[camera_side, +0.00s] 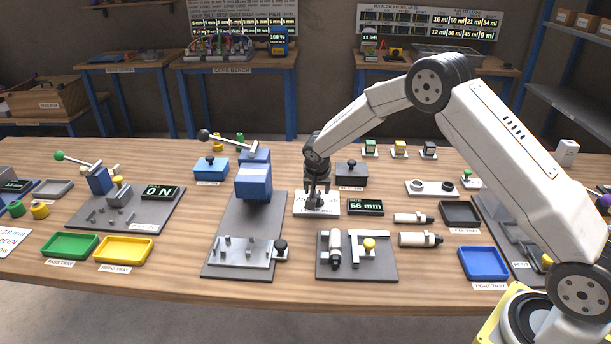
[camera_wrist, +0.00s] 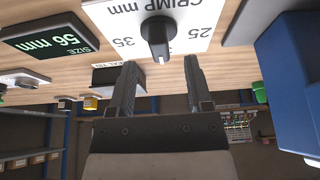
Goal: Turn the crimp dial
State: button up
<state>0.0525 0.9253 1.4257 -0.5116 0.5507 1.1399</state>
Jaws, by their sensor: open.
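The crimp dial (camera_wrist: 158,36) is a black knob with a pointer bar on a white plate (camera_wrist: 195,30) marked "CRIMP mm" with 35 and 25 showing, in the wrist view. In the side view the white plate (camera_side: 303,211) lies on the bench, and the dial is mostly hidden by my gripper. My gripper (camera_side: 318,201) points down over the plate. In the wrist view my gripper (camera_wrist: 160,75) shows two dark fingers apart with nothing between them. The knob appears just beyond the fingertips; I cannot tell whether they touch it.
A "56 mm" size display (camera_side: 366,207) stands right of the plate. A blue press (camera_side: 254,178) rises close on the left. A dark lidded box (camera_side: 351,172) stands behind, and a fixture plate (camera_side: 378,268) with white cylinders lies in front.

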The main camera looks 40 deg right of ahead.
jog(key=shift+v, duration=2.2)
jog(key=s+a+r+n+y, duration=0.1)
jog(key=s+a+n, duration=0.1)
jog(key=s, duration=0.7)
jog(key=s+a+r+n+y, duration=0.1)
jog(key=s+n, duration=0.3)
jog(key=s, duration=0.6)
jog(key=s+a+r+n+y, duration=0.1)
jog(key=s+a+r+n, duration=0.2)
jog(key=s, duration=0.7)
jog(key=shift+a+g, duration=0.2)
jog(key=shift+g, duration=0.1)
